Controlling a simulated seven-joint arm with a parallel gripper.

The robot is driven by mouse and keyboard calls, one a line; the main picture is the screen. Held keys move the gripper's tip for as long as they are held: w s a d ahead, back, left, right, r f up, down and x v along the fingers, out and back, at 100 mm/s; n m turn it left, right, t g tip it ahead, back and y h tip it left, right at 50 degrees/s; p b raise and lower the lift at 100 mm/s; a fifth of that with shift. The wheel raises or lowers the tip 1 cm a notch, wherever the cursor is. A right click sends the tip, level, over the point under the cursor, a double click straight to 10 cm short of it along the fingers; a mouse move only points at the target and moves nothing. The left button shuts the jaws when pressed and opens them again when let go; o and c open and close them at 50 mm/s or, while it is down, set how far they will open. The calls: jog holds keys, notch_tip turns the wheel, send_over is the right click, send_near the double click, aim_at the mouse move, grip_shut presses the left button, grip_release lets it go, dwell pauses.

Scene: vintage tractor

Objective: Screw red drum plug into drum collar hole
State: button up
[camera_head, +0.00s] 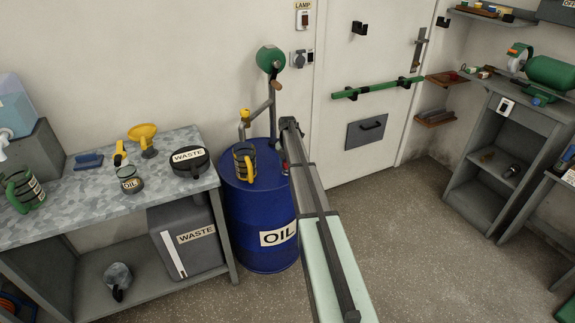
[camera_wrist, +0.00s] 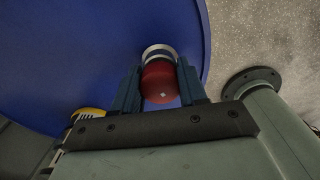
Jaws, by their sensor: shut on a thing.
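The blue oil drum (camera_head: 258,222) stands between the workbench and the door. Its blue top fills much of the wrist view (camera_wrist: 80,50). My gripper (camera_wrist: 159,80) is over the drum top near its edge, its two blue fingers shut on the red drum plug (camera_wrist: 158,85). The plug is round and sits at a pale metal ring, the drum collar (camera_wrist: 158,49), which shows just beyond it. The plug hides the collar hole, so I cannot tell whether it is inside or only against it. My arm hides most of the gripper in the head view.
A pump with a green crank housing (camera_head: 270,59) rises from the drum. The workbench (camera_head: 90,215) at left holds a yellow funnel (camera_head: 144,135) and a waste pan (camera_head: 189,161).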

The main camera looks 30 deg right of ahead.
jog(key=shift+d+m, duration=0.1)
jog(key=shift+m, duration=0.6)
jog(key=shift+m, duration=0.8)
jog(key=shift+m, duration=0.9)
jog(key=shift+s+m, duration=0.1)
jog(key=shift+m, duration=0.8)
